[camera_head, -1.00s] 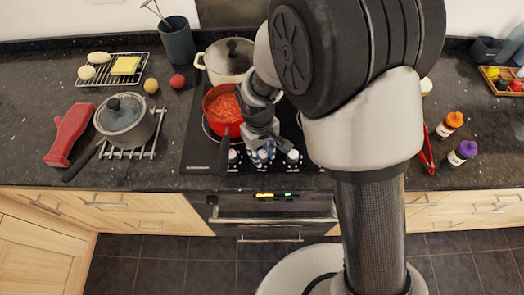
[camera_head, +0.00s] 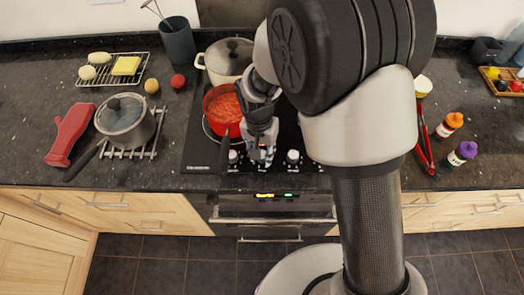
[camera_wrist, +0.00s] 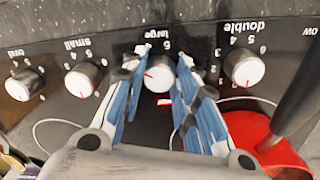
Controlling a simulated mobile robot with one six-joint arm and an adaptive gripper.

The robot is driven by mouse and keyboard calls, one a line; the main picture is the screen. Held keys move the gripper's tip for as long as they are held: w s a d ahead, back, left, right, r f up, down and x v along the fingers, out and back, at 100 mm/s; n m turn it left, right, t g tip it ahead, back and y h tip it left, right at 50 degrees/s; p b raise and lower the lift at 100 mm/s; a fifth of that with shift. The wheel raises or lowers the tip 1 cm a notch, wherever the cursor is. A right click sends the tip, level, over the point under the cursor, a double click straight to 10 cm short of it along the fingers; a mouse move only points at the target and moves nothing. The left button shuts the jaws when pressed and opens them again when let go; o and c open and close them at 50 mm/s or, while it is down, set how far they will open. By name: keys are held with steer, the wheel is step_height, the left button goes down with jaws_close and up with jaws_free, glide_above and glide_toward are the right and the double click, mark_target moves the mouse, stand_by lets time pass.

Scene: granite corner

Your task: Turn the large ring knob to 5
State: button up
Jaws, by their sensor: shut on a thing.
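The large ring knob (camera_wrist: 158,77) is white-faced, with a short red pointer line on its face. It sits under the upside-down word "large" in the wrist view. The pointer lies slightly left of the knob's middle, and a 6 is readable beyond the knob. My gripper (camera_wrist: 160,73) has its blue-padded fingers on either side of this knob, shut on it. The fingers hide much of the scale around it, so I cannot read the 5. In the head view my gripper (camera_head: 262,153) reaches down to the hob's front row of knobs and covers the large knob.
The double knob (camera_wrist: 244,68) and small knob (camera_wrist: 83,79) flank the large knob closely; the oval knob (camera_wrist: 24,84) is further left. A red pot (camera_head: 223,106) of red food stands just behind, its dark handle (camera_head: 224,152) reaching forward. A lidded cream pot (camera_head: 228,60) is farther back.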

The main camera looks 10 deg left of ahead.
steer(key=m, duration=0.4)
steer(key=shift+m, duration=0.3)
steer(key=m, duration=0.3)
steer(key=shift+m+p, duration=0.4)
steer(key=m, duration=0.3)
steer(key=shift+g+p, duration=0.3)
steer(key=shift+m+y+p, duration=0.3)
steer(key=shift+m+p, duration=0.1)
steer(key=shift+m, duration=1.7)
steer(key=o, duration=1.1)
